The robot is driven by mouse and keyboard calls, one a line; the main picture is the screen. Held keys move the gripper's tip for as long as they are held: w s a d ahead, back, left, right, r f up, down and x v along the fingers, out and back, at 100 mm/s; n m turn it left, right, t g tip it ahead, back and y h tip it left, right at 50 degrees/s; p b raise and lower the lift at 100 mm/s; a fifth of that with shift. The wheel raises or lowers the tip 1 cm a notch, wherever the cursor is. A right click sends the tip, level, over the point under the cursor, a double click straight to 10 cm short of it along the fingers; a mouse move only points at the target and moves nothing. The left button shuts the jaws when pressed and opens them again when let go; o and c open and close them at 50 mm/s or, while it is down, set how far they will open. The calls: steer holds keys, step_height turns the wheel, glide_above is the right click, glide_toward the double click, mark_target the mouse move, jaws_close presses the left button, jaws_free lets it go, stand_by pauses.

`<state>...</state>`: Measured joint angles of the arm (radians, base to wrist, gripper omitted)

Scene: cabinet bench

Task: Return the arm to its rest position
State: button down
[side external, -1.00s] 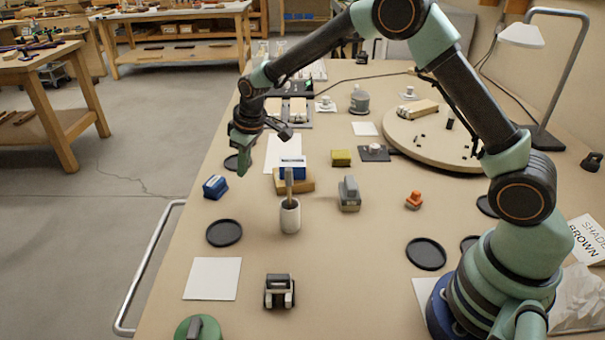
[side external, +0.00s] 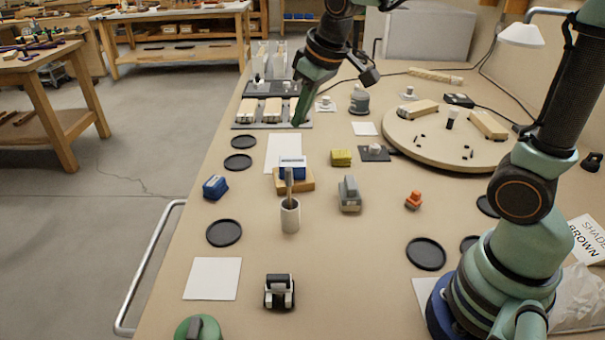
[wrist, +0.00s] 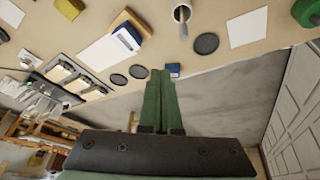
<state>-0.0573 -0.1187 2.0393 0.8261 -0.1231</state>
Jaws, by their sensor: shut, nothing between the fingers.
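My gripper (side external: 301,113) is in the upper middle of the side external view, above the bench near the dark tray of wooden blocks. Its green fingers point down and are shut with nothing held. In the wrist view my gripper (wrist: 160,75) shows its two fingers side by side, reaching toward the bench edge. My arm rises from its base at the right of the side external view, and its upper part runs out of the top of the picture.
A dark tray (side external: 240,126) holds wooden blocks close to the gripper. A round turntable (side external: 405,140) stands to the right. A grey cup (side external: 290,217), a blue block (side external: 215,187) and a lamp (side external: 520,35) are on the bench.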

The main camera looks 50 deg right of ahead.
steer(key=s+d+m+t, duration=0.1)
steer(key=s+d+m, duration=0.1)
steer(key=s, duration=1)
steer(key=shift+s+d+r, duration=0.15)
steer(key=shift+r, duration=0.1)
stand_by(0.3)
